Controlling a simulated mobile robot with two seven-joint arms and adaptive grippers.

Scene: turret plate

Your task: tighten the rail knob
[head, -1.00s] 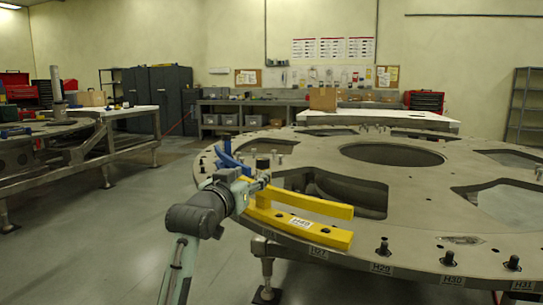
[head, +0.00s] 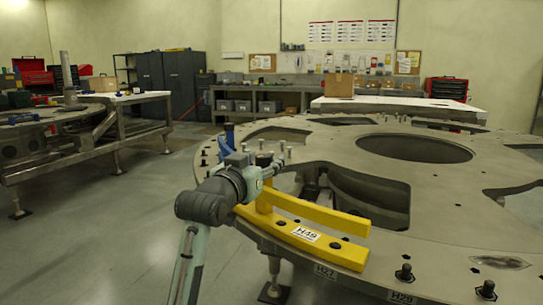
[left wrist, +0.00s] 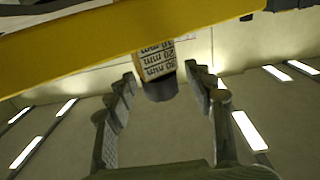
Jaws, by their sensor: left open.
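The yellow rail piece (head: 318,213), labelled H49, lies along the near edge of the grey turret plate (head: 420,215). In the head view a dark knob (head: 264,160) shows above its yellow post. My left gripper (head: 278,166) is close beside this post, partly hidden by its own wrist. In the left wrist view the yellow rail (left wrist: 90,45) crosses the top, and a post with a millimetre scale (left wrist: 156,58) ends in a dark round tip (left wrist: 161,89). My open left fingers (left wrist: 160,76) stand either side of this tip. Contact is not clear. My right gripper is out of view.
A blue part (head: 229,133) stands on the plate just behind my left wrist. A metal frame table (head: 90,140) stands at left, with clear floor between.

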